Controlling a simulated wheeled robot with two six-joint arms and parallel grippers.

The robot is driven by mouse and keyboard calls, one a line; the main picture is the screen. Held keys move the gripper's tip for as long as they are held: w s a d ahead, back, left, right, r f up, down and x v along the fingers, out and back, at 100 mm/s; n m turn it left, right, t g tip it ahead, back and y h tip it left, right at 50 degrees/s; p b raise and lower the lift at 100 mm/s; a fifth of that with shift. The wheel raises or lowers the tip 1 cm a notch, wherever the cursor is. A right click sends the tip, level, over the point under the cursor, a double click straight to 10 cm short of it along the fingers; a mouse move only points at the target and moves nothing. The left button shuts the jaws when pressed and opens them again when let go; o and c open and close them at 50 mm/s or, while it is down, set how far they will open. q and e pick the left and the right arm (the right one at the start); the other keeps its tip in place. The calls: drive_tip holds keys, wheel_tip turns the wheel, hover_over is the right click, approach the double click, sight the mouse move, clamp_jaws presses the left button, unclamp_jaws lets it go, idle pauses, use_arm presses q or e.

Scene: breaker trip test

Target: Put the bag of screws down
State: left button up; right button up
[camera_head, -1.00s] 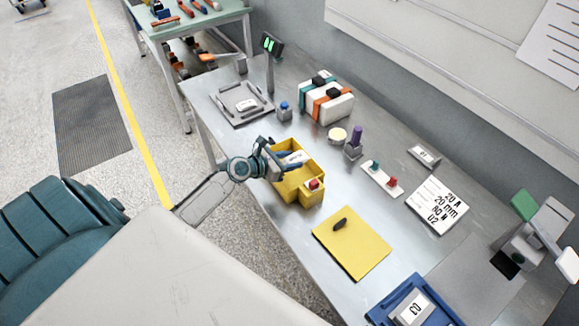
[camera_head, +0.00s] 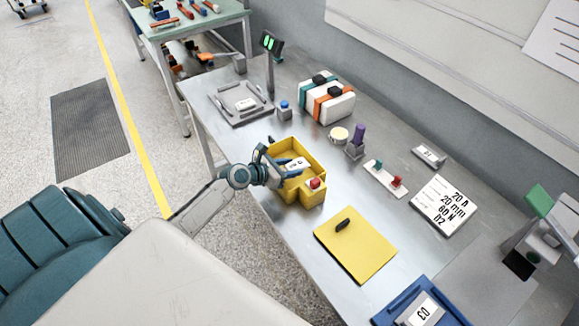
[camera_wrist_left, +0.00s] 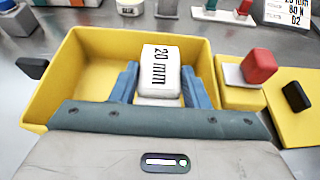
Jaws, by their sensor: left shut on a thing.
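The bin's inside left part (camera_wrist_left: 80,75) looks empty. My right gripper is not in view.
A red button (camera_head: 315,183) sits at the bin's near right corner. A yellow mat (camera_head: 360,255) with a black handle lies in front. A switch strip (camera_head: 384,179), a purple-topped post (camera_head: 357,138) and a grey tray (camera_head: 262,112) stand around.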

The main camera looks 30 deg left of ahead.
use_arm(q)
drive_tip(key=shift+f, duration=0.25)
drive_tip(key=o, duration=1)
drive_tip(key=shift+r, duration=0.3)
drive_tip(key=v, duration=1.2)
drive_tip(key=shift+r, duration=0.35)
